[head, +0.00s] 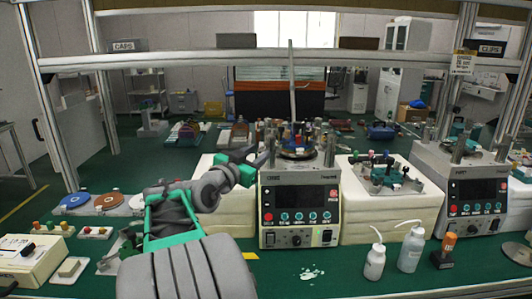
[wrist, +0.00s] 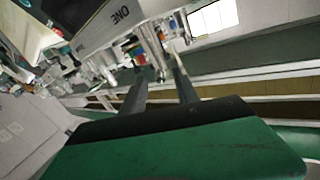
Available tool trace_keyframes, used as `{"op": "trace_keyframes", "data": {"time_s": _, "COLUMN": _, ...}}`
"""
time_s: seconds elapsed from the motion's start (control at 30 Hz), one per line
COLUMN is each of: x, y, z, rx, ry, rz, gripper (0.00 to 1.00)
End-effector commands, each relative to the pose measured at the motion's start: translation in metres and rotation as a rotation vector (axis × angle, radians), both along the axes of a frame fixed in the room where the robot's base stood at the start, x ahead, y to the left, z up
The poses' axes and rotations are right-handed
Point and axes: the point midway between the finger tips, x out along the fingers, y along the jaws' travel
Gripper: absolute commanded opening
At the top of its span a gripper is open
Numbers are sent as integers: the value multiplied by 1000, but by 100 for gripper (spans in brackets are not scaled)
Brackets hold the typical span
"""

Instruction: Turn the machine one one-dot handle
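The middle machine (head: 300,205) is a pale box with a dark screen, several buttons and a round worktop with metal posts. A machine body lettered "ONE" (wrist: 118,16) shows tilted at the top of the wrist view. My gripper (head: 259,155) is at the upper left edge of the middle machine, beside its left metal post (head: 271,142). In the wrist view my gripper (wrist: 159,68) has its two dark fingers apart, with no object clearly held between them. Small worktop parts show beyond the fingertips. I cannot make out a one-dot mark or tell which part is the handle.
A second machine (head: 465,190) stands at the right. White blocks (head: 385,205) flank the middle machine. Two white bottles (head: 375,258) and an orange-topped item (head: 446,248) stand on the green bench (head: 310,277) in front. A metal frame bar (head: 200,57) crosses above.

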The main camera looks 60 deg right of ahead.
Motion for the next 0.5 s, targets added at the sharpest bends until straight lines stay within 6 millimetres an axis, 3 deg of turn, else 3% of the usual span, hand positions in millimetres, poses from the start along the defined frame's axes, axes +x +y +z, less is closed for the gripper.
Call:
{"op": "trace_keyframes", "data": {"time_s": 0.23, "x": -3, "y": -48, "z": 1, "rx": 3, "ry": 3, "rz": -1, "gripper": 37}}
{"op": "trace_keyframes", "data": {"time_s": 0.5, "x": -3, "y": -63, "z": 0, "rx": 5, "ry": 2, "rz": 3, "gripper": 37}}
